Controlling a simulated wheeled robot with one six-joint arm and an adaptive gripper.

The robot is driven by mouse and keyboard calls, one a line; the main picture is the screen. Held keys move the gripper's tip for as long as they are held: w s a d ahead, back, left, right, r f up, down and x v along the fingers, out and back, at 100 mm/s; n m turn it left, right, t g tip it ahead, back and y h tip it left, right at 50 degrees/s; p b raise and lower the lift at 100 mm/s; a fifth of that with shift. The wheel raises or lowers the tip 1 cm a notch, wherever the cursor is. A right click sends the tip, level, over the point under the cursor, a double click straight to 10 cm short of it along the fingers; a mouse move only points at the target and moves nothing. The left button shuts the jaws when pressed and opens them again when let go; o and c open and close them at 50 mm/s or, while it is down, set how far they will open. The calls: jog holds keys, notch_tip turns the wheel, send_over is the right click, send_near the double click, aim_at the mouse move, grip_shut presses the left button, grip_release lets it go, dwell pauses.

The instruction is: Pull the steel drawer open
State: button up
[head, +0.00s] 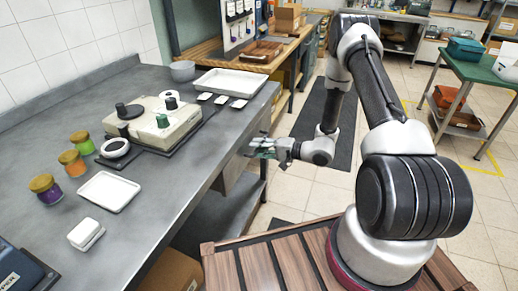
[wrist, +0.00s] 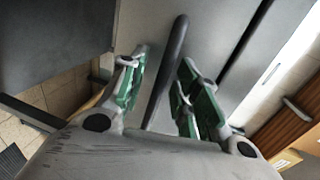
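The steel drawer (head: 236,164) is under the front edge of the grey counter, partly hidden by the counter top and my gripper. In the wrist view its grey front (wrist: 217,38) fills the upper middle. Its dark bar handle (wrist: 166,72) runs up between my fingers. My gripper (head: 262,150) is at the drawer front in the head view. In the wrist view my gripper (wrist: 160,68) is open, with one green-padded finger on each side of the handle and a visible gap on both sides. Whether the drawer is fully shut is hard to tell.
The counter (head: 165,205) holds a scale-like device (head: 160,122), several lidded jars, white trays and a grey bowl (head: 182,70). A lower shelf (head: 225,215) lies below the drawer. Open tiled floor and a dark mat (head: 322,120) lie right of the counter.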

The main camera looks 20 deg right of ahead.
grip_shut()
jog(key=shift+s+d, duration=0.1)
jog(key=f+v, duration=0.3)
jog(key=v, duration=1.2)
jog(key=d+f+v, duration=0.1)
jog(key=f+v, duration=0.2)
jog(key=v, duration=1.3)
jog(key=shift+s+d+f, duration=0.2)
jog(key=shift+s+d, duration=0.1)
jog(key=shift+s, duration=0.2)
grip_release()
